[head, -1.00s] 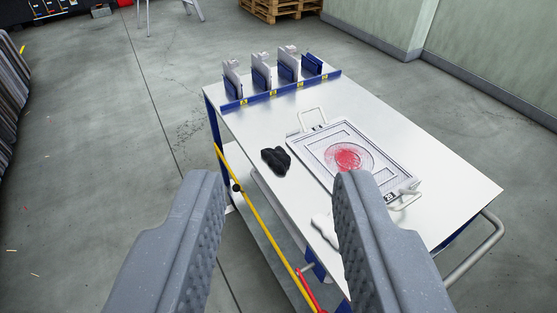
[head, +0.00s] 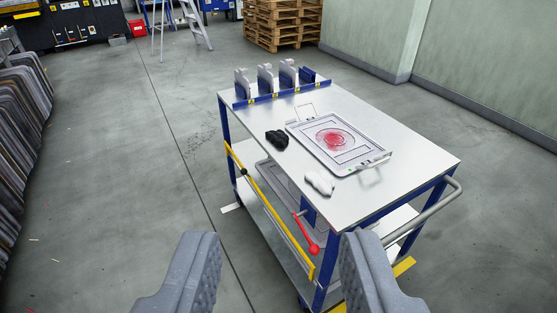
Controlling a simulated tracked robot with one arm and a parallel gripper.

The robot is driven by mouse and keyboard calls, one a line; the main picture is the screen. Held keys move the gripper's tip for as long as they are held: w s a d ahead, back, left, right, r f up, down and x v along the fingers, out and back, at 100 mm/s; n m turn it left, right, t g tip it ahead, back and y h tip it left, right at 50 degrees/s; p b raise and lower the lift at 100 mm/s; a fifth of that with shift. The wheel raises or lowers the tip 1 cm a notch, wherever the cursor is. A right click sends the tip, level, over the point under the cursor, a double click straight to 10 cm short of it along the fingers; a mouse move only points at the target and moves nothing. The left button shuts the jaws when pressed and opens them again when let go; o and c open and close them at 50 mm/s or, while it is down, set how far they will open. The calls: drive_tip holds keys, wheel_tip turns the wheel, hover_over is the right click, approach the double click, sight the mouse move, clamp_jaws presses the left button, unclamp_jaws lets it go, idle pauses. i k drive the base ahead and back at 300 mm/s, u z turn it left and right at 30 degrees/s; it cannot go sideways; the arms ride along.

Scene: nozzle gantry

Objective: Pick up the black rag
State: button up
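The black rag (head: 277,139) lies crumpled on the left part of the trolley's metal top (head: 400,176), beside the tray. My gripper (head: 279,250) is open and empty, its two grey fingers wide apart in the lower part of the head view. It is well short of the rag, which shows beyond and above the gap between the fingers. Nothing covers the rag.
A flat tray (head: 296,130) with a red patch (head: 333,138) lies right of the rag. A white rag (head: 319,183) lies nearer. A blue rack (head: 241,103) holds grey parts at the back. A yellow bar (head: 262,194) and red-ended lever (head: 313,247) are on the near side.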

sight(278, 138)
drive_tip(key=u, duration=0.75)
drive_tip(key=i, duration=1.35)
drive_tip(key=z, duration=0.6)
drive_tip(key=i, duration=1.1)
drive_tip(key=z, duration=0.65)
